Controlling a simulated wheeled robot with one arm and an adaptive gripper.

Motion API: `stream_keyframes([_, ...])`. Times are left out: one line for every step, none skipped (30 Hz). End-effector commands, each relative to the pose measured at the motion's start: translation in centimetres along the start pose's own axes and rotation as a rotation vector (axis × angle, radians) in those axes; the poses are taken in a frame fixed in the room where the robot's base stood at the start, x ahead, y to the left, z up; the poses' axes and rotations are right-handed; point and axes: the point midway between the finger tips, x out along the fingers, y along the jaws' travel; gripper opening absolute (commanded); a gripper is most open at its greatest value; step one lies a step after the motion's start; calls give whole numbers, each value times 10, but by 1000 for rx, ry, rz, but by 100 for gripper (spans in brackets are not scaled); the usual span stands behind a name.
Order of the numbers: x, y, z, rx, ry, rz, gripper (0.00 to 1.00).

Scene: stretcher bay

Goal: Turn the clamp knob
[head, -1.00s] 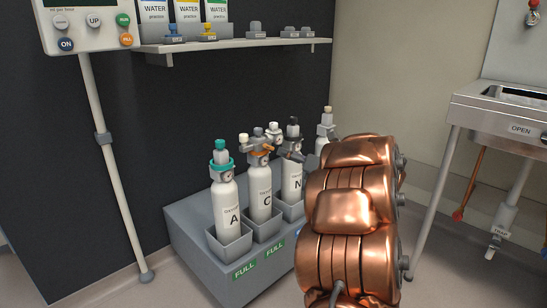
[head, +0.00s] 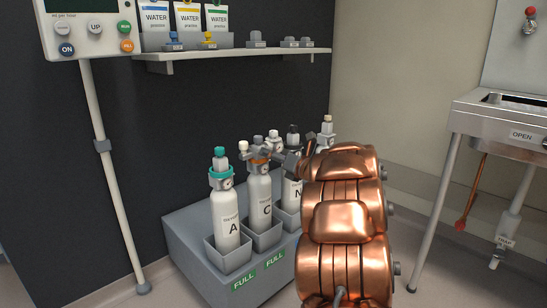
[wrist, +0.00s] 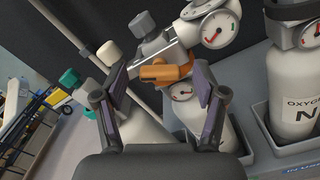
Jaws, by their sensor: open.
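A regulator with a clamp sits on the white cylinder C (head: 258,195). In the wrist view it has an orange collar (wrist: 166,73), a grey knob (wrist: 143,20), a pale knob (wrist: 108,53) and a round gauge (wrist: 213,28). I cannot tell for certain which knob is the clamp knob. My gripper (wrist: 162,80) is open. Its two dark fingers show on either side of the orange collar, with nothing held between them. The pale knob lies just beyond the left finger. Contact cannot be told. In the head view my copper arm hides most of the gripper.
Cylinder A (head: 225,208) with a teal collar stands left of C, cylinder N (head: 291,190) right, in a grey rack (head: 203,262). A pole (head: 115,190) stands left. A shelf (head: 235,46) hangs above; a metal sink (head: 505,120) is at right.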

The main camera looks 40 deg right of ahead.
Motion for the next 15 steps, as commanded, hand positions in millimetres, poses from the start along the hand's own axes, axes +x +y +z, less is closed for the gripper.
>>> stream_keyframes([0,0,0,0,0,0,68])
stream_keyframes([0,0,0,0,0,0,65])
stream_keyframes([0,0,0,0,0,0,60])
stream_keyframes([0,0,0,0,0,0,57])
stream_keyframes([0,0,0,0,0,0,54])
stream_keyframes([0,0,0,0,0,0,50])
stream_keyframes([0,0,0,0,0,0,47])
stream_keyframes([0,0,0,0,0,0,44])
stream_keyframes([0,0,0,0,0,0,40])
stream_keyframes([0,0,0,0,0,0,36])
stream_keyframes([0,0,0,0,0,0,33])
stream_keyframes([0,0,0,0,0,0,29])
stream_keyframes([0,0,0,0,0,0,26])
stream_keyframes([0,0,0,0,0,0,23])
stream_keyframes([0,0,0,0,0,0,19])
